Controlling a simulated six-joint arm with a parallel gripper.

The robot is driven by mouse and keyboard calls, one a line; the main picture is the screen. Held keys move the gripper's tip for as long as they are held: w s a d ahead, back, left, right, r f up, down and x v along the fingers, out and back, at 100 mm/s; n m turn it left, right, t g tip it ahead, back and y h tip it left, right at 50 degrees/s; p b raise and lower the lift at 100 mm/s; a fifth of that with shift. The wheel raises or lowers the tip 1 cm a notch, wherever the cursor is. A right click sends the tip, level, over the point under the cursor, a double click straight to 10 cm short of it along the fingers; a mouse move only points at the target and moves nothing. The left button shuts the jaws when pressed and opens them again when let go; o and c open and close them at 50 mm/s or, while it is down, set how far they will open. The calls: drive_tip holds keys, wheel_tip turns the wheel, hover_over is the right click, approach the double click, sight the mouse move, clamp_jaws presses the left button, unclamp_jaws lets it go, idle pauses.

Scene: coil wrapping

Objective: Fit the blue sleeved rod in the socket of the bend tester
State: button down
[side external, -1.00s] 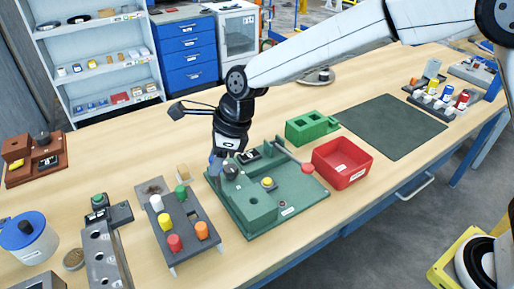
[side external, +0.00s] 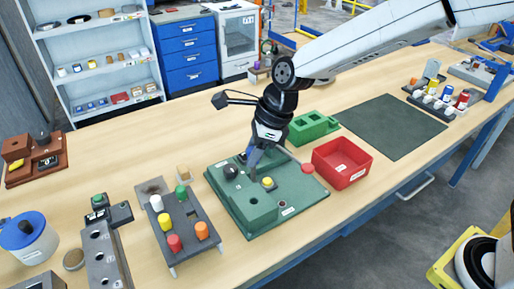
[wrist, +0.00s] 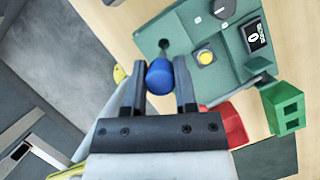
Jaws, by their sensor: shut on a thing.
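The bend tester is a green plate (side external: 300,207) with a raised block whose dark round socket hole (side external: 252,201) is open and empty. The hole also shows in the wrist view (wrist: 164,44). My gripper (side external: 251,163) is over the back-middle of the tester, behind the socket block. In the wrist view it is shut on the blue sleeved rod (wrist: 160,77), whose rounded blue end shows between the fingers. The rod is apart from the hole there. Its lower end is hard to make out in the side view.
The tester carries a black knob (side external: 231,171), a yellow button (side external: 267,183) and a lever with a red end (side external: 307,168). A red bin (side external: 342,175) and a green holed block (side external: 312,127) stand right and behind. A rack with coloured caps (side external: 180,228) stands left.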

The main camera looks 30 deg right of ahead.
sight(254, 181)
drive_tip(key=shift+f, duration=0.1)
drive_tip(key=shift+f, duration=2.75)
drive_tip(key=shift+f, duration=3.05)
drive_tip(key=shift+c, duration=1.6)
unclamp_jaws()
drive_tip(key=v, duration=0.7)
drive_tip(key=shift+r, duration=0.4)
drive_tip(key=shift+d, duration=0.1)
